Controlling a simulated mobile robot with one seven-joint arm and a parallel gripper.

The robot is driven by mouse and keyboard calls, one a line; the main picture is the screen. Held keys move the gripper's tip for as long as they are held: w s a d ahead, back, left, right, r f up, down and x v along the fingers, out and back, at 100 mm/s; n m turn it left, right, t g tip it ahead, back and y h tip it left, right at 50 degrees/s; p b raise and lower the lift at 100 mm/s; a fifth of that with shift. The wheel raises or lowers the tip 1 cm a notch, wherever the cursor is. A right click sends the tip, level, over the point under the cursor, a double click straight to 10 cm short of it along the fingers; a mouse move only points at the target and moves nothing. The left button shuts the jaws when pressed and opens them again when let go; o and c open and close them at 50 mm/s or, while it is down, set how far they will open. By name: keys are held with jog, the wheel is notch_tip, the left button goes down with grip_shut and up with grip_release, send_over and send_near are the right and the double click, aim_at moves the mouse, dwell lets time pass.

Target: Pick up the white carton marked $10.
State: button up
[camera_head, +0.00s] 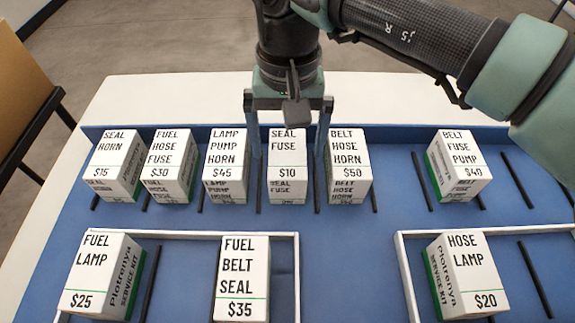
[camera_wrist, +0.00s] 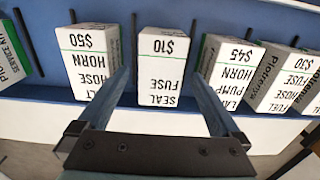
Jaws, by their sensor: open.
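The white carton marked $10 (camera_head: 287,160), lettered SEAL FUSE, stands upright in the back row on the blue board. It also shows in the wrist view (camera_wrist: 163,68), upside down. My gripper (camera_head: 288,150) is open, its two fingers reaching down on either side of this carton. In the wrist view my gripper (camera_wrist: 161,80) has one finger on each side of the carton, with a gap visible on both sides. No contact shows.
The $45 carton (camera_head: 227,160) and the $50 carton (camera_head: 349,160) stand close on either side. Dark divider strips separate the cartons. The $35 carton (camera_head: 241,280), $25 carton (camera_head: 100,275) and $20 carton (camera_head: 466,272) stand in front within white-rimmed areas.

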notch_tip(320, 180, down, 6)
jog(key=shift+w+f+b, duration=0.1)
jog(key=shift+b, duration=0.75)
jog(key=shift+c, duration=0.2)
grip_shut()
